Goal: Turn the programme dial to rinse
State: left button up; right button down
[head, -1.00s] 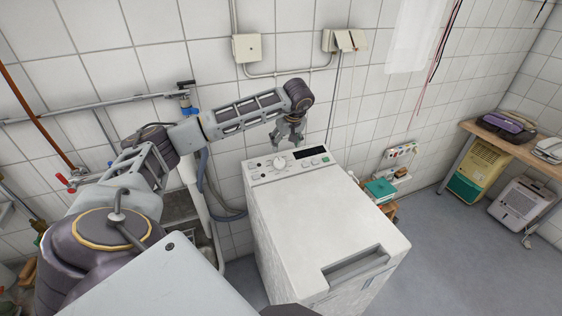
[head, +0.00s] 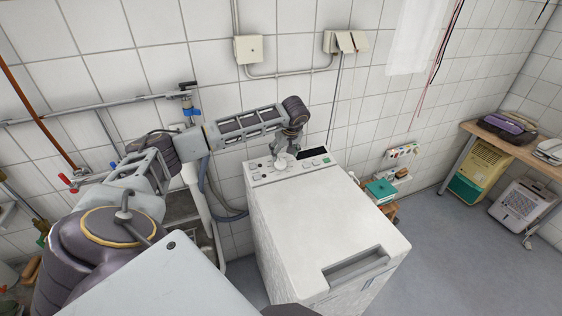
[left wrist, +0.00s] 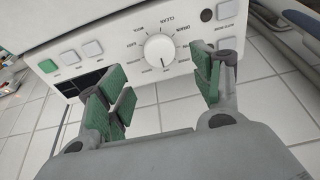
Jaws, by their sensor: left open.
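The white washing machine (head: 320,220) stands against the tiled wall, with its control panel at the back of the top. The round white programme dial (left wrist: 160,50) shows on the panel in the left wrist view, with a dark pointer line and printed labels around it, too small to read surely. In the head view the dial (head: 281,163) is partly covered by my gripper. My left gripper (head: 286,152) is over the panel at the dial. In the left wrist view its green-padded fingers (left wrist: 160,97) are open, apart on either side, with nothing between them. My right gripper is out of view.
Square buttons (left wrist: 68,58) and a dark display (head: 312,153) lie beside the dial on the panel. A sink (head: 180,207) with pipes stands left of the machine. A stool with a green box (head: 381,189) stands to its right. The machine's lid is clear.

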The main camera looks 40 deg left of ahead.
aim_at(281, 162)
pick_arm(q)
jog(key=shift+p+x, duration=0.3)
jog(key=shift+x, duration=3.6)
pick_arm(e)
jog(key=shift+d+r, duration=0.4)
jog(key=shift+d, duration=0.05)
pick_arm(q)
jog(key=c, duration=1)
jog(key=shift+c, duration=0.2)
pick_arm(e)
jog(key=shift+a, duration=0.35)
